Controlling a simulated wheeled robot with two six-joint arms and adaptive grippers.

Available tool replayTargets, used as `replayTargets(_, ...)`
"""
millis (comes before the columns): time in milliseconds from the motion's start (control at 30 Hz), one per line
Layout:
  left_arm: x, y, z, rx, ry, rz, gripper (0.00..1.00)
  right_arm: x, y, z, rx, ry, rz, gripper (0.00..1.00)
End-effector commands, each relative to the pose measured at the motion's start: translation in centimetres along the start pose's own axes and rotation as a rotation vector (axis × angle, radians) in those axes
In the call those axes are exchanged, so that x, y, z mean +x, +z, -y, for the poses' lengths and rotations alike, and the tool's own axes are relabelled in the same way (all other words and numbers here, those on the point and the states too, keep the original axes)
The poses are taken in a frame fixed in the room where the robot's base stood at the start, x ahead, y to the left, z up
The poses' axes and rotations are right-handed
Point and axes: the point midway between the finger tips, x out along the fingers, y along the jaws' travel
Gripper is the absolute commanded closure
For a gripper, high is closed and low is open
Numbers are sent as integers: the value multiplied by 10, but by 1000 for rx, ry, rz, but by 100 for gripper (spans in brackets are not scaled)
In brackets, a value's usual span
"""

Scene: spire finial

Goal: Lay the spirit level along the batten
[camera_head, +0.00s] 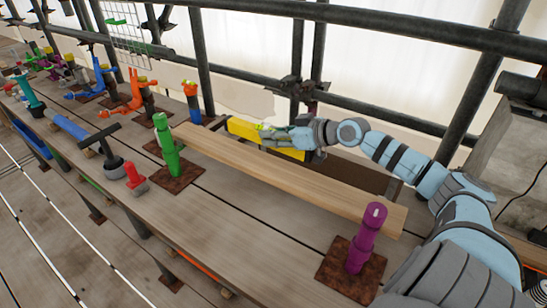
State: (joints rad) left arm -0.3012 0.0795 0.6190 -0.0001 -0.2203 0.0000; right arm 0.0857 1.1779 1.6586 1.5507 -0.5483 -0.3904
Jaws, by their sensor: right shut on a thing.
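The batten (290,178) is a long pale wooden strip lying along the boards, running from the left middle towards the lower right. The spirit level (245,130) is a yellow bar at the far side of the batten. My right gripper (268,134) is shut on the spirit level, with its fingers around the bar. The level is just beyond the batten's far edge; I cannot tell whether it touches anything beneath. Part of the level is hidden behind the gripper. My left gripper is not in view.
A green post (166,146) stands near the batten's left end and a purple post (365,240) near its right end, each on a brown plate. Scaffold tubes (370,105) run behind.

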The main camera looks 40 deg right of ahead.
Motion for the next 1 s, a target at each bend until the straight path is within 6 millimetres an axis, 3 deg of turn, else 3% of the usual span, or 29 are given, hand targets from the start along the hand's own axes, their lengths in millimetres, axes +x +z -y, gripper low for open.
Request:
replayTargets(433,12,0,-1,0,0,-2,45,27,64,0,3,0,-1,100)
replayTargets(767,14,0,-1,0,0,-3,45,29,69,0,-1,0,-1,100)
replayTargets(800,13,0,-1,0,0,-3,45,29,69,0,-1,-1,0,71)
replayTargets(900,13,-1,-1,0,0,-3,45,29,69,0,-1,-1,0,55)
replayTargets(1000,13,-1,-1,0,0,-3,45,28,69,0,-1,-1,0,55)
